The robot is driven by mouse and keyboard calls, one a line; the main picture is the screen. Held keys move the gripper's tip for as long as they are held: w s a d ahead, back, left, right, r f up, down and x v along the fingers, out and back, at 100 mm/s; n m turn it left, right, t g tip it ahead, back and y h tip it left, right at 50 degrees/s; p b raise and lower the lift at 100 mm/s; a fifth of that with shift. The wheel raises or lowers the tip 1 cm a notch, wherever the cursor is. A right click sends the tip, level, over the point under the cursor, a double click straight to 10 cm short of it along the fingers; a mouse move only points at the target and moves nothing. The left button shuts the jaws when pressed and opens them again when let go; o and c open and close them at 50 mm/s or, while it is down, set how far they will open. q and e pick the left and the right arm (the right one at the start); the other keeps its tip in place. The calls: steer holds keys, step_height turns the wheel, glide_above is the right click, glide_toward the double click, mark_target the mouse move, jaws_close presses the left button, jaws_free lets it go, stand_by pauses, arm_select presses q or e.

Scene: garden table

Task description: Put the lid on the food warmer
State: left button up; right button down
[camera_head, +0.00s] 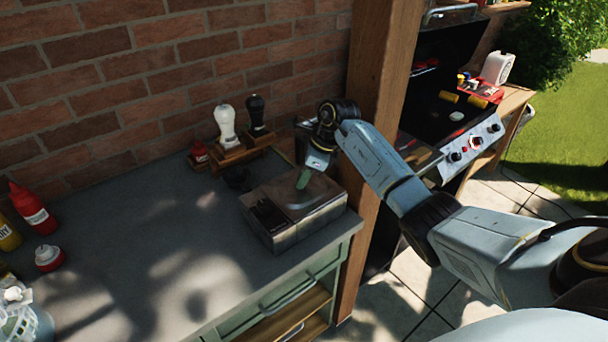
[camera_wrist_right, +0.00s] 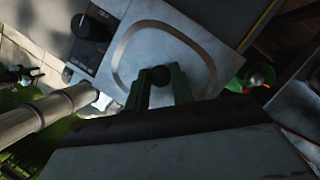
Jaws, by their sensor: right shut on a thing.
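The food warmer (camera_head: 297,233) is a low metal box near the right end of the grey counter. Its dark control panel (camera_wrist_right: 88,50) with a round black knob shows in the wrist view. The silver lid (camera_wrist_right: 185,50) has a raised rounded ridge and a small black knob (camera_wrist_right: 160,76). My right gripper (camera_wrist_right: 160,88) has its green fingers shut on the lid's knob. In the head view the right gripper (camera_head: 303,178) is over the warmer, and the lid (camera_head: 321,190) is at its top. I cannot tell whether the lid is fully seated. My left gripper is not in view.
White and black mills (camera_head: 225,125) on a wooden stand are behind the warmer. A red bottle (camera_head: 33,209) and other condiments stand at the far left. A wooden post (camera_head: 377,100) rises close on the right, beside a grill (camera_head: 455,120). The counter's middle is clear.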

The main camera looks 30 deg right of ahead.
steer(key=shift+f, duration=0.3)
steer(key=c, duration=1.1)
jaws_free()
steer(key=shift+r, duration=0.1)
steer(key=b+v, duration=0.1)
steer(key=v, duration=1.1)
